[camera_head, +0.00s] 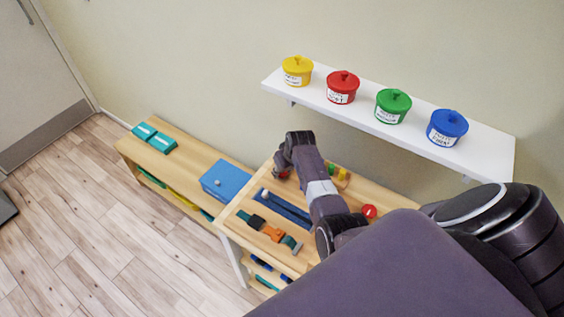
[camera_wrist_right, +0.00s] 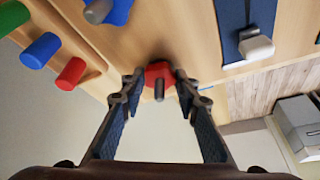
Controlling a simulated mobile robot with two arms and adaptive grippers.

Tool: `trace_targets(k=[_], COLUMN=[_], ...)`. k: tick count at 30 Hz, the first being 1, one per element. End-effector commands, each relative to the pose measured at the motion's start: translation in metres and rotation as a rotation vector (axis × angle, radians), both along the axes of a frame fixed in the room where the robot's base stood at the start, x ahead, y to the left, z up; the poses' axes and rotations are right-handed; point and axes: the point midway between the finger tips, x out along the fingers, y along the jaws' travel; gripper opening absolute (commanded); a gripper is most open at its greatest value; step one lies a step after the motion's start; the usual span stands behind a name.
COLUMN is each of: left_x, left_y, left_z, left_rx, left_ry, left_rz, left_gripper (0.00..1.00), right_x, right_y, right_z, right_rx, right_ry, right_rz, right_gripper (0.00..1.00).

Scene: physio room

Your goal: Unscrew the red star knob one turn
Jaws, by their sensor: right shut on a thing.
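The red star knob (camera_wrist_right: 158,72) sits at the board's edge in the right wrist view, with a grey stem in its middle. My right gripper (camera_wrist_right: 158,88) is shut on it, one fingertip on each side. In the head view a bit of red, likely the knob (camera_head: 284,175), shows under my right gripper (camera_head: 283,167), mostly hidden by the wrist. The knob is mounted on the wooden board (camera_head: 236,213). My left gripper is in neither view.
Coloured pegs (camera_wrist_right: 40,50) and a blue strip (camera_wrist_right: 232,20) are near the knob. A red round piece (camera_head: 369,211) lies on the bench. A white shelf (camera_head: 490,150) with coloured pots hangs above. A blue box (camera_head: 227,181) stands to the left.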

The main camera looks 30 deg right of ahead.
Motion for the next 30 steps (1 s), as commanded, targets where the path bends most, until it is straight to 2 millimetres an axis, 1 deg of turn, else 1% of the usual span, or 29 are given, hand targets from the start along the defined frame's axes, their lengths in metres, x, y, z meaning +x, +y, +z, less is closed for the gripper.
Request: trace_targets(k=[1,8,14,23,30], left_x=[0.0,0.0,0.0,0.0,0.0], left_y=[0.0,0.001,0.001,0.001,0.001], left_z=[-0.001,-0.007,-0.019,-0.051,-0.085], left_rx=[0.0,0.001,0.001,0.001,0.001], left_ry=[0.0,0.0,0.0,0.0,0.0], left_rz=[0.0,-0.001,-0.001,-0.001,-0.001], left_gripper=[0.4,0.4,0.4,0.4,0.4], right_x=[0.0,0.0,0.0,0.001,0.002], right_y=[-0.003,-0.005,-0.006,-0.006,-0.006], right_z=[-0.001,-0.002,-0.004,-0.007,-0.009], right_rx=[-0.005,-0.005,-0.005,-0.004,-0.003], right_ry=[0.0,0.001,0.003,0.003,0.004], right_rz=[0.042,0.261,0.452,0.737,0.965], right_gripper=[0.05,0.05,0.05,0.05,0.05])
